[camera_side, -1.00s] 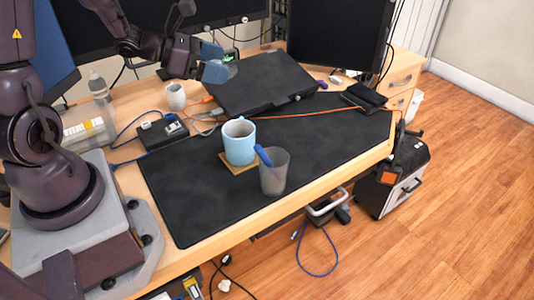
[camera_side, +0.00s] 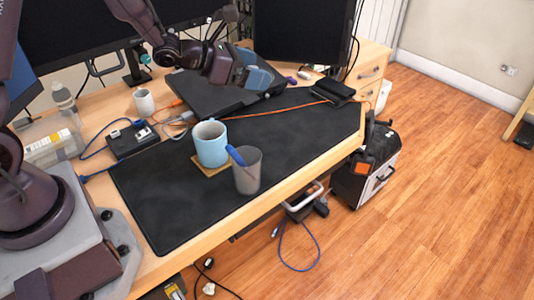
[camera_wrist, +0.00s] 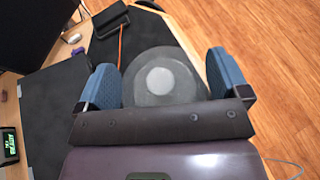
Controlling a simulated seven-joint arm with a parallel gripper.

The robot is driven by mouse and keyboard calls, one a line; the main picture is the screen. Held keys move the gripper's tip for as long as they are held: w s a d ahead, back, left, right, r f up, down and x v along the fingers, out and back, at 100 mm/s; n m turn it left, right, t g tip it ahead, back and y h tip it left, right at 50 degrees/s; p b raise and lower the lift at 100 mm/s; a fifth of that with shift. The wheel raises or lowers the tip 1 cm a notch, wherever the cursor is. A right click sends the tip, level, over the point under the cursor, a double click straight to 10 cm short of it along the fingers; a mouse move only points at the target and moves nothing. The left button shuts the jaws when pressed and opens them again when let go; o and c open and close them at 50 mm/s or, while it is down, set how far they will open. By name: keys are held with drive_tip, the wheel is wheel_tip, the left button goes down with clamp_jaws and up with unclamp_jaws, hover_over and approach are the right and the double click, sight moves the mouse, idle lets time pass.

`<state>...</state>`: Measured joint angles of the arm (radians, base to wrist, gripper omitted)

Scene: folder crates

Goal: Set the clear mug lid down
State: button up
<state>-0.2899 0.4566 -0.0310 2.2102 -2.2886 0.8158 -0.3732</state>
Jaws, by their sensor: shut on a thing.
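The clear mug lid (camera_wrist: 160,80) is a translucent grey disc with a paler round centre in the wrist view. It sits between the two blue fingers of my gripper (camera_wrist: 163,78), which is shut on it. In the side view my gripper (camera_side: 258,78) is raised in front of the right part of the black laptop, beyond the mugs. I cannot make out the lid there. A light blue mug (camera_side: 211,146) stands upright and open-topped on a brown coaster (camera_side: 208,171) on the black desk mat (camera_side: 155,205).
The laptop (camera_side: 200,92), a white mug (camera_side: 144,101), a black box (camera_side: 132,140) and cables lie behind. An orange cable crosses the mat. The mat's right part is mostly clear.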

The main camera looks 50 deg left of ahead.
drive_tip(key=w+f+m+g+h, duration=0.2)
drive_tip(key=w+f+m+h, duration=0.15)
drive_tip(key=f, duration=0.45)
drive_tip(key=m+g+h, duration=0.4)
drive_tip(key=m+g, duration=0.1)
drive_tip(key=m, duration=0.1)
hover_over(269, 154)
wheel_tip(269, 154, down, 4)
wheel_tip(269, 154, down, 9)
drive_tip(key=shift+r, duration=0.1)
drive_tip(key=shift+f, duration=0.6)
drive_tip(key=o, duration=0.5)
drive_tip(key=shift+o, duration=0.2)
drive_tip(key=shift+r, duration=0.1)
